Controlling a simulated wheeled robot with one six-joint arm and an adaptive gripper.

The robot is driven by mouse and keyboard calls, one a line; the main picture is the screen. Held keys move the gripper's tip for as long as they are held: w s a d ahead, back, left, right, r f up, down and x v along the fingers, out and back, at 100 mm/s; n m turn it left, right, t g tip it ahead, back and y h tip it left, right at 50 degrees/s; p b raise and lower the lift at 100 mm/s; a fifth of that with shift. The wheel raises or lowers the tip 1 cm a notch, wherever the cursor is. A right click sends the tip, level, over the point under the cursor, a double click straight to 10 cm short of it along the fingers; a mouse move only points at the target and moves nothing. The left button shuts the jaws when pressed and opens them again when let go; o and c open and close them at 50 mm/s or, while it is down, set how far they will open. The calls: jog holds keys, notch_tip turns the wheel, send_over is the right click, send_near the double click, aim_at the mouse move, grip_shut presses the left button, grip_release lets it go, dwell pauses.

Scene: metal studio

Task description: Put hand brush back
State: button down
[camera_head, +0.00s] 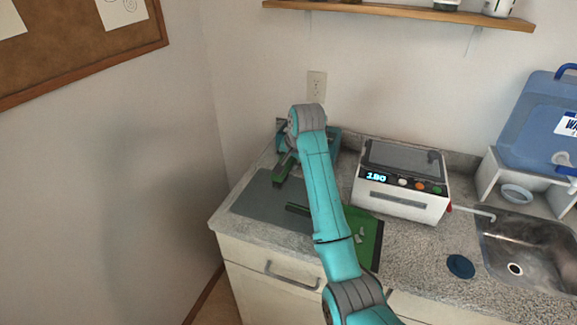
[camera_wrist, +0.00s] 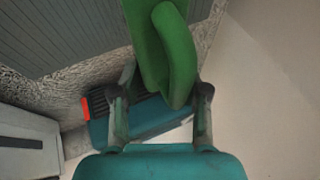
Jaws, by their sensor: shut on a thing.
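The green hand brush (camera_wrist: 176,48) is between the two fingers of my gripper (camera_wrist: 160,92) in the wrist view; its upper end runs out of the picture. A green dustpan (camera_head: 367,240) lies on the counter to the right of the mat, partly hidden by my arm. Its handle (camera_head: 297,208) points left over the mat. Small pale bits lie in the pan.
A teal object with an orange-red end (camera_wrist: 140,115) lies behind the brush. A white device with a "180" display (camera_head: 402,185) stands right of my arm. A sink (camera_head: 530,255), a blue water container (camera_head: 540,125) and a dark blue disc (camera_head: 460,266) are farther right. A wall closes the left side.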

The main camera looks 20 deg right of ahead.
jog(key=shift+f, duration=1.15)
jog(key=shift+f, duration=0.1)
jog(key=c, duration=0.6)
grip_release()
jog(key=shift+v, duration=6.1)
